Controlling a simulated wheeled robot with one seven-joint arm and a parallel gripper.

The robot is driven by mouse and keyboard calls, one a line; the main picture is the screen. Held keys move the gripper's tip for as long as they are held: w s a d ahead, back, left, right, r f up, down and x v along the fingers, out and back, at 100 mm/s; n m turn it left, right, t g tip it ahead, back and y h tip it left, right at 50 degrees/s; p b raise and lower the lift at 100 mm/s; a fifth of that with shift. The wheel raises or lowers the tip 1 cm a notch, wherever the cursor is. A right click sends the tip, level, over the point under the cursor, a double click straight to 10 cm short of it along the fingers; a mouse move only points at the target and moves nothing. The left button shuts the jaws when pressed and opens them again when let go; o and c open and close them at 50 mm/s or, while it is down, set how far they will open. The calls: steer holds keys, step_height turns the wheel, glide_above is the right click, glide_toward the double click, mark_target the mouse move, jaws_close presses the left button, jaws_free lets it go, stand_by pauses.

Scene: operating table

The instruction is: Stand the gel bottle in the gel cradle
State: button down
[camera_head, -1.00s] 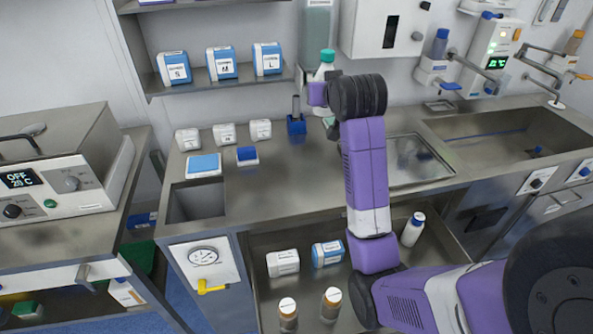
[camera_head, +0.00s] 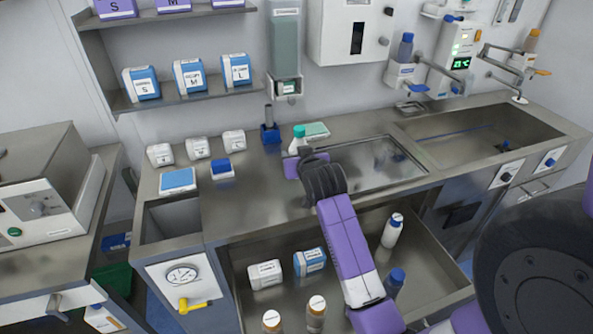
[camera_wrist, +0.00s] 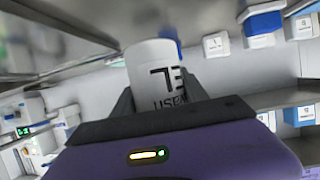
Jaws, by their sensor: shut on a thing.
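A white bottle with a green cap (camera_head: 299,131) is upright in my gripper (camera_head: 303,160), at the counter in front of the green-white pad. I take it to be the gel bottle. In the wrist view its white body (camera_wrist: 155,75) with dark print sits between the two dark fingers; its cap is out of sight there. The gripper is shut on it. I cannot tell whether its base touches the counter. No cradle is clearly marked as the gel cradle. A small blue holder with a grey post (camera_head: 270,133) stands just left of the bottle. The wall holder (camera_head: 405,75) carries a blue-capped bottle.
The green-white pad (camera_head: 317,130) and a wall dispenser (camera_head: 285,45) are behind the bottle. White boxes (camera_head: 197,148) stand left. The sink (camera_head: 480,140) is right. Below is an open drawer (camera_head: 345,232) with several bottles and boxes.

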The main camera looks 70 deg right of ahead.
steer(key=shift+f, duration=2.9)
steer(key=shift+f, duration=0.15)
steer(key=c, duration=0.6)
jaws_free()
